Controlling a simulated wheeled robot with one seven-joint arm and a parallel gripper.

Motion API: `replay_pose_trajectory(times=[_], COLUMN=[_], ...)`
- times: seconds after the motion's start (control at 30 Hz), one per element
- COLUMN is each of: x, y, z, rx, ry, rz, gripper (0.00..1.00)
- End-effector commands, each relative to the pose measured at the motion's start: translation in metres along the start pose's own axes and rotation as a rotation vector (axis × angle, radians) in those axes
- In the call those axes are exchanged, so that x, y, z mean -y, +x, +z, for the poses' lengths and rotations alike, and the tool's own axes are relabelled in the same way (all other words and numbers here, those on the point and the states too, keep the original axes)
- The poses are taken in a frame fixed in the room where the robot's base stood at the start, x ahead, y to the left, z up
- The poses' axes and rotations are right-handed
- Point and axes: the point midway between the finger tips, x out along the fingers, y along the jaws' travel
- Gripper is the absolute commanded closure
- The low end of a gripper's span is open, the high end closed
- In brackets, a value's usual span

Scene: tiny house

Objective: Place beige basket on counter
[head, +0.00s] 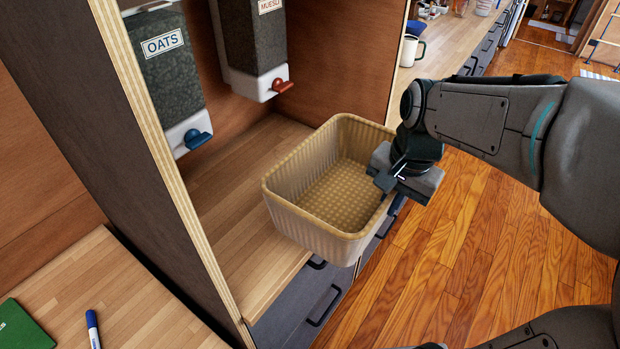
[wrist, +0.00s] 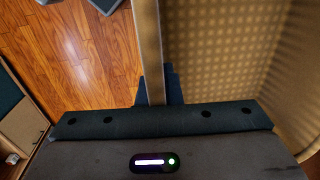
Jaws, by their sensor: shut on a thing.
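The beige basket (head: 283,213) is empty and roughly upright in the head view. It overlaps the front edge of the wooden counter (head: 235,215) inside the niche, with part of it out over the drawers. I cannot tell whether its base touches the counter. My gripper (head: 384,180) is shut on the basket's right rim. In the wrist view the rim (wrist: 148,50) runs between the fingers of my gripper (wrist: 158,88), with the basket's inside (wrist: 215,60) to the right.
Oats (head: 168,70) and muesli (head: 254,40) dispensers hang above the counter. A wooden side panel (head: 165,170) stands left of the niche. A white mug (head: 408,50) stands on the farther counter. A green book (head: 22,330) and blue marker (head: 93,328) lie at lower left. Floor is open at right.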

Motion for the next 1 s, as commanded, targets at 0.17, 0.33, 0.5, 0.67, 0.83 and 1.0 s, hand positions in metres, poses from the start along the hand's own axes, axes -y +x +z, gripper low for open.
replay_pose_trajectory(times=[0.17,0.33,0.5,0.67,0.83,1.0], x=[0.051,0.095,0.133,0.138,0.137,0.133], y=[0.003,0.008,0.012,0.033,0.046,0.071], z=[0.0,0.001,0.001,0.001,0.001,0.001], rx=[0.001,0.0,0.0,0.002,0.0,0.002], ry=[-0.006,-0.007,-0.007,-0.003,-0.004,-0.002], rz=[0.002,0.002,0.001,0.001,0.0,0.003], gripper=[1.0,1.0,1.0,1.0,1.0,1.0])
